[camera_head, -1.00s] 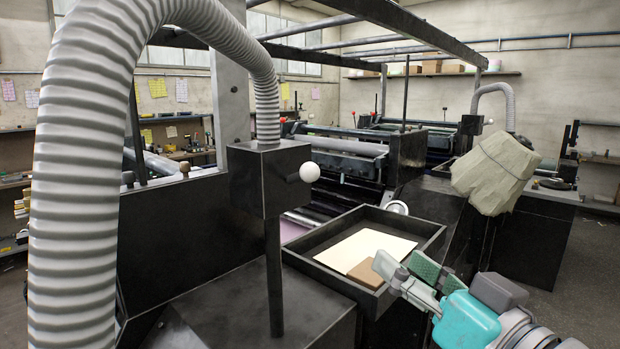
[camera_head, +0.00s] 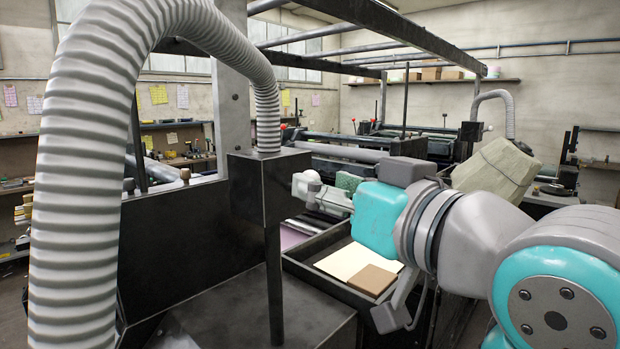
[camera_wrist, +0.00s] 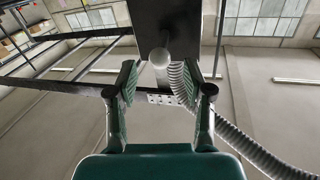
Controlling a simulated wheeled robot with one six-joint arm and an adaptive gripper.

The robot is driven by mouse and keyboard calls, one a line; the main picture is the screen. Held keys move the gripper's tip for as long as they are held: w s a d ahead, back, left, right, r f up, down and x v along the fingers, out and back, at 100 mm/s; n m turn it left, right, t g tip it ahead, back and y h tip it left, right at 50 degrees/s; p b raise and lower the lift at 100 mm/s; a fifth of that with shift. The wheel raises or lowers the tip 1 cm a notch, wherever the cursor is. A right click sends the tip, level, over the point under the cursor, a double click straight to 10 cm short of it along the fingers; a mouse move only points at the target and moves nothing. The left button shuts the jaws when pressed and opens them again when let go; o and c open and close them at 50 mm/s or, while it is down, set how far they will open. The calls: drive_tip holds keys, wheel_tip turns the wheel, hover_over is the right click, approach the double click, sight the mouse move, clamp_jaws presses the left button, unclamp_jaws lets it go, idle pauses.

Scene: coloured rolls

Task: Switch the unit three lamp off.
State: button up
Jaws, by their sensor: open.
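A black box (camera_head: 262,185) on a thin post carries a white ball knob (camera_head: 307,178) on its right side. In the wrist view the white knob (camera_wrist: 160,57) stands out from the dark box (camera_wrist: 165,20), centred between and just ahead of my fingertips. My gripper (camera_head: 325,190) is at the knob, with one finger overlapping it in the head view. In the wrist view my gripper (camera_wrist: 160,85) is open, its green pads apart on either side, with nothing held. I cannot tell whether a pad touches the knob. No lamp or unit label can be made out.
A ribbed grey hose (camera_head: 75,190) arches down into the box top. Below my arm is a black tray (camera_head: 320,283) with cream paper (camera_head: 345,258) and a brown block (camera_head: 371,280). Black machines (camera_head: 360,150) stand behind. A wrapped bundle (camera_head: 495,170) is at the right.

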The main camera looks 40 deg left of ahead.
sight(310, 175)
drive_tip(key=shift+x, duration=2.1)
clamp_jaws()
